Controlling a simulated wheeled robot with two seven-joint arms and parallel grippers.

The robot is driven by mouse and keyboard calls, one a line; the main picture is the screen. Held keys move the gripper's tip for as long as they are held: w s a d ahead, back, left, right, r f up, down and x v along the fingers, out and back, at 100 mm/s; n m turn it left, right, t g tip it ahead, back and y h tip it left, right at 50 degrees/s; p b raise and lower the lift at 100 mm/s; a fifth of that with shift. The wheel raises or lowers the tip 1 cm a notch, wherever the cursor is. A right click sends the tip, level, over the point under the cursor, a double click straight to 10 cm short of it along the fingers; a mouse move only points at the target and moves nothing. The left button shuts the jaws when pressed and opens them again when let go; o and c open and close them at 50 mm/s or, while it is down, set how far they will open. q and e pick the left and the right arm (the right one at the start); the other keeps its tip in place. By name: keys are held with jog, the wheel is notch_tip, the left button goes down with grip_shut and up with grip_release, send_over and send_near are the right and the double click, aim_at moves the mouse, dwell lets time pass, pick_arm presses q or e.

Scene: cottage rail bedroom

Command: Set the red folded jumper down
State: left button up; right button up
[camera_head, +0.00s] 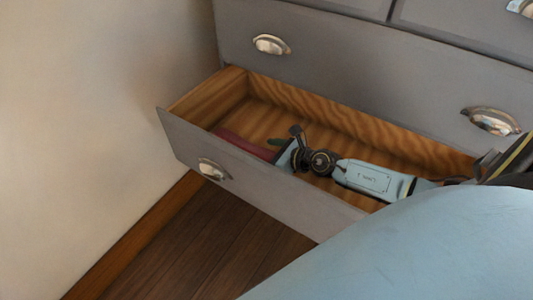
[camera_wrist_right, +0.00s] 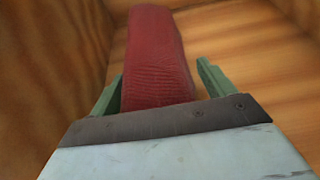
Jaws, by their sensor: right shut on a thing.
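The red folded jumper (camera_head: 244,146) is inside the open wooden drawer (camera_head: 190,140), near its front wall, and partly hidden by that wall in the head view. In the right wrist view the jumper (camera_wrist_right: 156,60) stands out between the two green fingers. My right gripper (camera_head: 279,148) reaches into the drawer and is shut on the jumper; its fingers also show in the right wrist view (camera_wrist_right: 158,88). I cannot tell whether the jumper touches the drawer floor. My left gripper is not in view.
The drawer belongs to a grey chest (camera_head: 350,60) with metal cup handles (camera_head: 271,44). A pale wall (camera_head: 90,120) stands to the left. Bare wooden floor (camera_head: 210,240) lies below the drawer. The drawer's back left part looks empty.

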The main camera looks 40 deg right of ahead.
jog(key=shift+f, duration=0.1)
jog(key=o, duration=1)
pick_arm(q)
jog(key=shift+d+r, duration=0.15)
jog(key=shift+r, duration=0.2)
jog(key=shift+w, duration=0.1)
pick_arm(e)
jog(key=shift+r, duration=0.2)
jog(key=v, duration=0.6)
jog(key=shift+s+d+f+p, duration=0.1)
jog(key=shift+s+p, duration=0.05)
jog(key=shift+p, duration=0.15)
jog(key=b+v, duration=0.1)
jog(key=v, duration=0.3)
jog(key=shift+s+d, duration=0.15)
jog(key=shift+s, duration=0.05)
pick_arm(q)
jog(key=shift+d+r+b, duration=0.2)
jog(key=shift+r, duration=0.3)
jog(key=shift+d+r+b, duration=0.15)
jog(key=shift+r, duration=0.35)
pick_arm(e)
jog(key=shift+s+d+r, duration=0.2)
jog(key=shift+s+r, duration=0.2)
jog(key=shift+s, duration=0.1)
